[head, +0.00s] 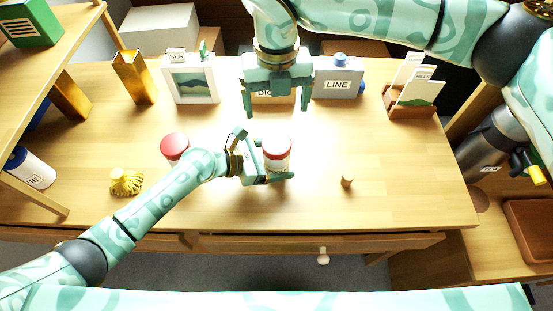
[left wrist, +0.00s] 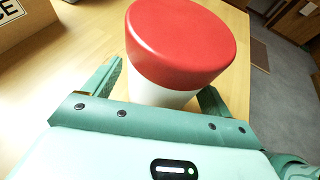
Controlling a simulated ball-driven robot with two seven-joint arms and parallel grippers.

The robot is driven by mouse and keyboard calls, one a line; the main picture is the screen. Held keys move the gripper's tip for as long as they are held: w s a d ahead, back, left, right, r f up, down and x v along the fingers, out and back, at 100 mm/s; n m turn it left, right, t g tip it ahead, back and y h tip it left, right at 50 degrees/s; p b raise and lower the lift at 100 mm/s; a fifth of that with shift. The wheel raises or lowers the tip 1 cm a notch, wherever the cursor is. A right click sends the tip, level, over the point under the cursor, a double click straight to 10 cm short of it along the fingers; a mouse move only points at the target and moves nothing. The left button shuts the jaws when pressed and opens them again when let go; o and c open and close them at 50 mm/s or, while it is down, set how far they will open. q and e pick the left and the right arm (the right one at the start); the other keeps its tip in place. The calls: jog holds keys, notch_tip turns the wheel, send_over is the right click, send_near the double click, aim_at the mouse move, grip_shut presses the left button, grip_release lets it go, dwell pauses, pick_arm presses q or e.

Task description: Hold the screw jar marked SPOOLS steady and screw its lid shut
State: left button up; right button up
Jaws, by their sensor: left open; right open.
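A white jar with a red lid (head: 277,146) stands upright on the table near the middle. In the left wrist view its red lid (left wrist: 182,38) sits on top of the white body (left wrist: 160,95). My left gripper (head: 280,158) is open, with its fingers either side of the jar body; a gap shows beside the left finger. My right gripper (head: 278,108) is open and empty, pointing down behind the jar. A second red-lidded jar (head: 174,147) stands to the left, partly behind my left arm. No SPOOLS marking is readable on either jar.
A small cork-like piece (head: 347,181) lies to the right, and a yellow tassel-like item (head: 126,182) to the left. The table's right front is clear.

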aim_at(264, 160)
pick_arm(q)
jog(key=p+v, duration=0.1)
jog(key=v, duration=0.5)
jog(key=shift+a+p, duration=0.15)
jog(key=shift+p, duration=0.15)
jog(key=shift+s+a+r, duration=0.2)
jog(key=shift+a+r, duration=0.05)
jog(key=shift+a, duration=0.25)
